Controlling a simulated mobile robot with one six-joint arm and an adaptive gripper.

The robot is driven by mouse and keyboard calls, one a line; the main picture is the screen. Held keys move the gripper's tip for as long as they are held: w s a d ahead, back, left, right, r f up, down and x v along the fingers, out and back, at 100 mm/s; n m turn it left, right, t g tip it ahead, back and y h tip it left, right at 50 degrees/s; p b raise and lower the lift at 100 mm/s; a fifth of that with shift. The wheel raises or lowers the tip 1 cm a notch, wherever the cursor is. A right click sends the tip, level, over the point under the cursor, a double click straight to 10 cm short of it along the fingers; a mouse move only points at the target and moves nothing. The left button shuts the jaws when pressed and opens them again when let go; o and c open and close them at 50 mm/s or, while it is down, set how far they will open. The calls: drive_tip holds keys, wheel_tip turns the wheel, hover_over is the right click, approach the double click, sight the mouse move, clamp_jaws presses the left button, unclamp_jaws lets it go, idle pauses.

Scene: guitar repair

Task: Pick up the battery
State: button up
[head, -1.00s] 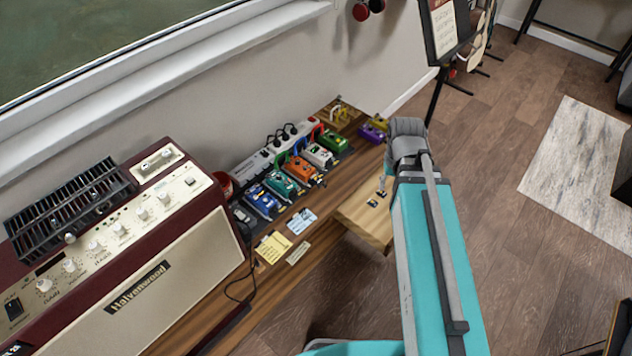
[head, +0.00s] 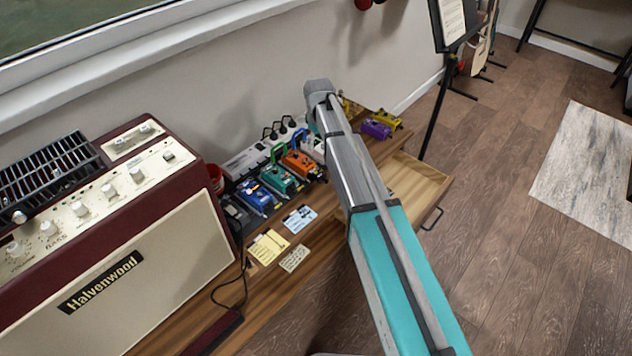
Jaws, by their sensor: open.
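I cannot make out a battery in this view. An open wooden drawer (head: 425,182) pulls out from the right side of the wooden bench; my arm hides its left part, and the visible part looks empty. My arm reaches up from the bottom right across the bench, its far joint over the back of the pedal row. My gripper is not visible; it is hidden behind the arm or out of sight.
A row of effect pedals includes a blue pedal (head: 257,197) and an orange pedal (head: 302,164). Purple (head: 377,128) and yellow pedals are beyond the arm. A large amplifier (head: 150,240) fills the left. Paper notes (head: 268,247) lie at the bench's front. A music stand is behind.

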drive_tip(key=shift+w+a+f, duration=0.2)
drive_tip(key=shift+w+a, duration=0.15)
drive_tip(key=shift+a, duration=0.15)
drive_tip(key=shift+f, duration=0.15)
drive_tip(key=b, duration=0.9)
hover_over(316, 172)
wheel_tip(316, 172, down, 8)
drive_tip(key=shift+w+a+f, duration=0.15)
drive_tip(key=shift+s+f+b, duration=0.2)
drive_tip(key=shift+f+b, duration=2.25)
drive_tip(key=shift+f, duration=0.15)
clamp_jaws()
